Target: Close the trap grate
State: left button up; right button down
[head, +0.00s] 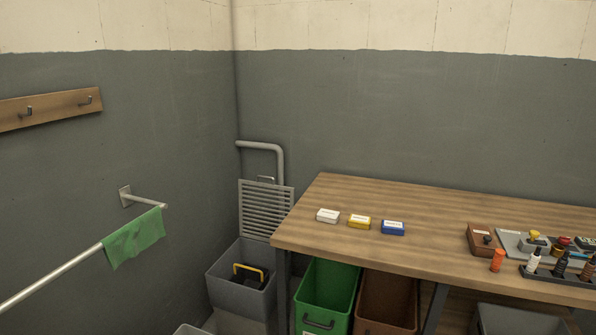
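The trap grate (262,205) is a light grey slatted panel in the room's corner, left of the table. It stands raised, nearly upright, with a small handle (265,179) at its top edge. The trap opening itself is hidden. Neither of my grippers shows in the head view.
The grey bin (226,286) holds a black object with a yellow handle (250,269). A wooden table (350,245) carries small boxes and bottles. Green (335,280) and brown (388,297) bins stand beneath. A metal rail (50,277) with a green cloth (135,240) juts along the left wall.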

aim_at(240, 181)
jog(key=i+z, duration=0.2)
jog(key=i, duration=0.35)
jog(key=i+j+z, duration=0.2)
jog(key=i, duration=0.35)
jog(key=l, duration=0.1)
